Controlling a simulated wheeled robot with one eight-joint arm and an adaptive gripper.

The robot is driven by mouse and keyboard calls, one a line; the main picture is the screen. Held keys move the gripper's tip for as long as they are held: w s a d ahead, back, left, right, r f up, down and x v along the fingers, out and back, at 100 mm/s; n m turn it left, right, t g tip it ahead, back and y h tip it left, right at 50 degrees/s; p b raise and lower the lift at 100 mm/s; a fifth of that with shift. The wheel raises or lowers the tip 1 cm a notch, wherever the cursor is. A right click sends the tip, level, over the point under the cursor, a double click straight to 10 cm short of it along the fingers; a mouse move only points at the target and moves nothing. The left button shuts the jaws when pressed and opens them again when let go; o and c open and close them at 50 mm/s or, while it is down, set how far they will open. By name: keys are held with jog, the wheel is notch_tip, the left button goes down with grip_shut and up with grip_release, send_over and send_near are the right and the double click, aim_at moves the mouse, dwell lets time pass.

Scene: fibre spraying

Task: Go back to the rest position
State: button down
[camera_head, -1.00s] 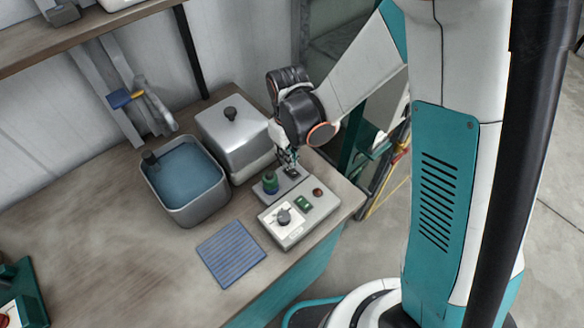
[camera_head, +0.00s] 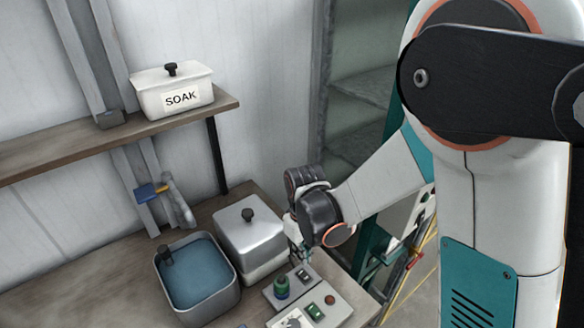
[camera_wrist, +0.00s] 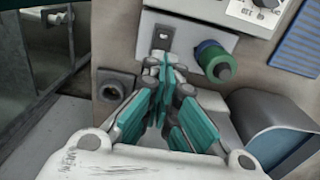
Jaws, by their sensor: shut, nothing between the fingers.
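My gripper (camera_wrist: 168,68) points down at the workbench in the wrist view, its teal fingers together with nothing between them. In the head view my gripper (camera_head: 306,258) is small and partly hidden behind the dark wrist. A small slotted plate (camera_wrist: 161,35) is just beyond the fingertips. I cannot tell whether the fingers touch the box.
A lidded metal box (camera_head: 248,238) stands close left of my gripper, with a water-filled basin (camera_head: 198,275) beyond it. A shelf (camera_head: 60,150) above holds a white SOAK box (camera_head: 175,92). A green frame with shelving stands at right. Open floor lies right of the bench.

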jog(key=s+d+r+m+t+b, duration=0.35)
jog(key=d+r, duration=0.45)
jog(key=r, duration=0.4)
jog(key=s+d+r+m+t+b, duration=0.1)
jog(key=s+d+m+t+b, duration=0.2)
jog(key=s+d, duration=0.3)
jog(key=s+b, duration=0.1)
jog(key=s, duration=0.2)
jog(key=shift+s+d+t+b, duration=0.15)
jog(key=shift+s+t+b, duration=0.1)
jog(key=shift+t+b, duration=0.1)
